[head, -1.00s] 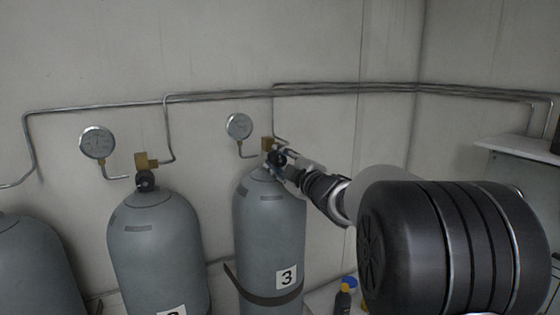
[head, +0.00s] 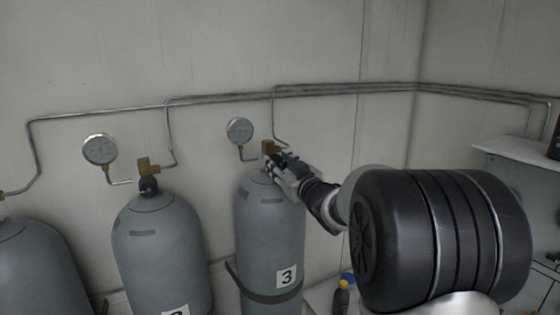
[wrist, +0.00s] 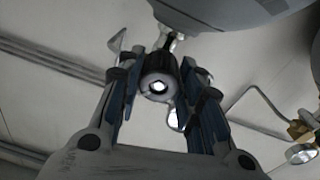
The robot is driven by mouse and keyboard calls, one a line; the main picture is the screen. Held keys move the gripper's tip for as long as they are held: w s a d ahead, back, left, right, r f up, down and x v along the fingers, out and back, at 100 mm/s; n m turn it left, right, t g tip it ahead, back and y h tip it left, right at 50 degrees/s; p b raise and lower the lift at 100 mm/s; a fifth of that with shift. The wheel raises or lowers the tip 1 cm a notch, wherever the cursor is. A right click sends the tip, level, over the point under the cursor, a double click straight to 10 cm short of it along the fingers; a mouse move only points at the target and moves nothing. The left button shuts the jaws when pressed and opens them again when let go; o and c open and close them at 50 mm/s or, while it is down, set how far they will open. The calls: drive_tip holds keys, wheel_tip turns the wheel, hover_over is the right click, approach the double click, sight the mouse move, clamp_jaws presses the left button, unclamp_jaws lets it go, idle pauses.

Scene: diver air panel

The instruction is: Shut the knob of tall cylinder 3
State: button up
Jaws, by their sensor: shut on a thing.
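Tall cylinder 3 (head: 268,225) is a grey tank with a "3" label and a dark strap. A brass valve (head: 268,147) tops it. My gripper (head: 272,164) reaches it from the right at the valve and hides the knob in the head view. In the wrist view, the round black knob (wrist: 158,70) with a bright centre sits between my two fingers. They are shut on its sides. The grey cylinder body (wrist: 215,12) shows above it there.
A pressure gauge (head: 240,131) and thin pipe (head: 275,105) are close to the valve. Another grey cylinder (head: 158,245) with a black knob (head: 148,186) and gauge (head: 99,150) stands left. A bottle (head: 342,295) is low on the right, and a shelf (head: 515,148) is at far right.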

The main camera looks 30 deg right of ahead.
drive_tip(key=m+p, duration=0.3)
drive_tip(key=m, duration=0.3)
drive_tip(key=shift+r, duration=0.1)
drive_tip(key=m+p, duration=0.2)
drive_tip(key=m, duration=0.3)
drive_tip(key=shift+g+p, duration=0.3)
drive_tip(key=shift+p, duration=0.05)
drive_tip(key=o, duration=1.1)
drive_tip(key=shift+c, duration=0.2)
drive_tip(key=s, duration=1.2)
drive_tip(key=shift+a, duration=0.15)
